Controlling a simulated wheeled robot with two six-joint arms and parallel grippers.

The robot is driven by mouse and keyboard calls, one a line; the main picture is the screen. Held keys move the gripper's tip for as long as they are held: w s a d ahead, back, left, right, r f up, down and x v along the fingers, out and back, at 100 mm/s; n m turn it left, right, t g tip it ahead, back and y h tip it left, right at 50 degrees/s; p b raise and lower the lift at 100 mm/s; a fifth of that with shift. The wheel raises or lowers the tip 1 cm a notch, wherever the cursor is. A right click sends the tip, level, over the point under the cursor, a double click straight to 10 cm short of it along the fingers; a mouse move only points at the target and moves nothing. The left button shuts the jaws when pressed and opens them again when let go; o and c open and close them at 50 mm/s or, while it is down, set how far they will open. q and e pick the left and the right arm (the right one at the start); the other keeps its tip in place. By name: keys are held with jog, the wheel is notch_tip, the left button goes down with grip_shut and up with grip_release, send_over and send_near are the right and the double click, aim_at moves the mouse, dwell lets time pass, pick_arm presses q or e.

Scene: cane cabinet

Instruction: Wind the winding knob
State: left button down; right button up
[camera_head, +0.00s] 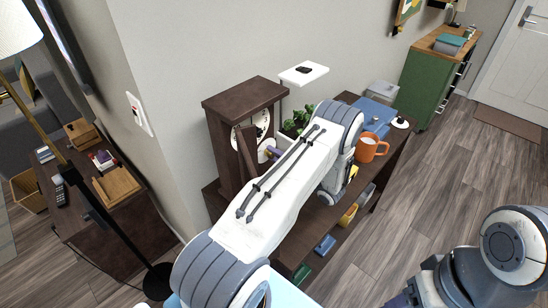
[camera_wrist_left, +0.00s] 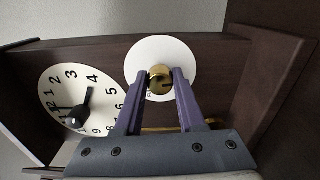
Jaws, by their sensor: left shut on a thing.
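The clock (camera_head: 222,117) is a tall dark-wood case on the dark shelf unit, with its front door standing open in the head view. The left wrist view shows its white dial (camera_wrist_left: 62,95) with black numerals and hands. Beside the dial is a round white plate (camera_wrist_left: 136,62) with the brass winding knob (camera_wrist_left: 161,75) at its middle. My left gripper (camera_wrist_left: 160,84) has its purple fingers on either side of the knob, shut on it. In the head view my left arm hides the knob and much of the clock's front; a bit of the purple gripper (camera_head: 272,153) shows.
An orange mug (camera_head: 367,147), a blue box (camera_head: 372,117) and a green plant (camera_head: 297,117) stand on the shelf unit near my left arm. Open wooden floor (camera_head: 400,225) lies to the right.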

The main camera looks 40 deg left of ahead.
pick_arm(q)
jog(key=shift+f+m, duration=0.1)
jog(key=shift+m, duration=4.1)
jog(key=c, duration=0.5)
grip_release()
jog(key=shift+d+b, duration=0.1)
jog(key=shift+b, duration=0.2)
jog(key=d+b, duration=0.3)
jog(key=d, duration=0.7)
jog(key=shift+s+d, duration=0.15)
jog(key=shift+s, duration=0.25)
